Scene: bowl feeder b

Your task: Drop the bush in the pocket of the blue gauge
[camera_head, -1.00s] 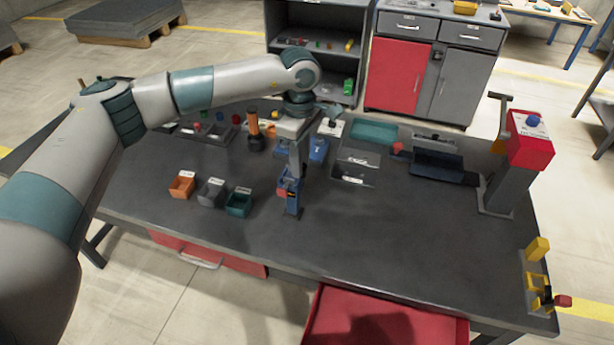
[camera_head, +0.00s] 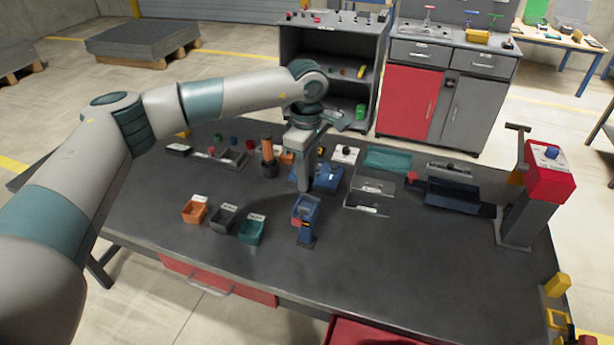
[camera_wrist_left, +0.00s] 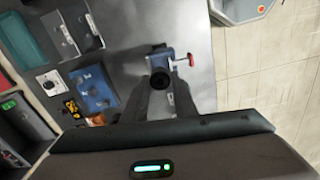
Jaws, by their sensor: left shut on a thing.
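My left gripper (camera_head: 304,188) points down at the middle of the bench, just above a small upright blue gauge (camera_head: 306,211) with a red knob. In the left wrist view my left gripper (camera_wrist_left: 162,84) is shut on the bush (camera_wrist_left: 160,79), a dark round piece between the fingertips. The blue gauge (camera_wrist_left: 158,62) shows behind the bush there, its red knob to the right. The bush and fingers cover part of the gauge, so its pocket is hidden. In the head view the bush cannot be made out. My right gripper is not in view.
Orange (camera_head: 195,209), grey (camera_head: 223,218) and teal (camera_head: 251,230) bins stand left of the gauge. A blue fixture (camera_head: 326,178) lies behind it, with grey trays (camera_head: 367,205) to its right. A red-topped press (camera_head: 550,170) stands at the right.

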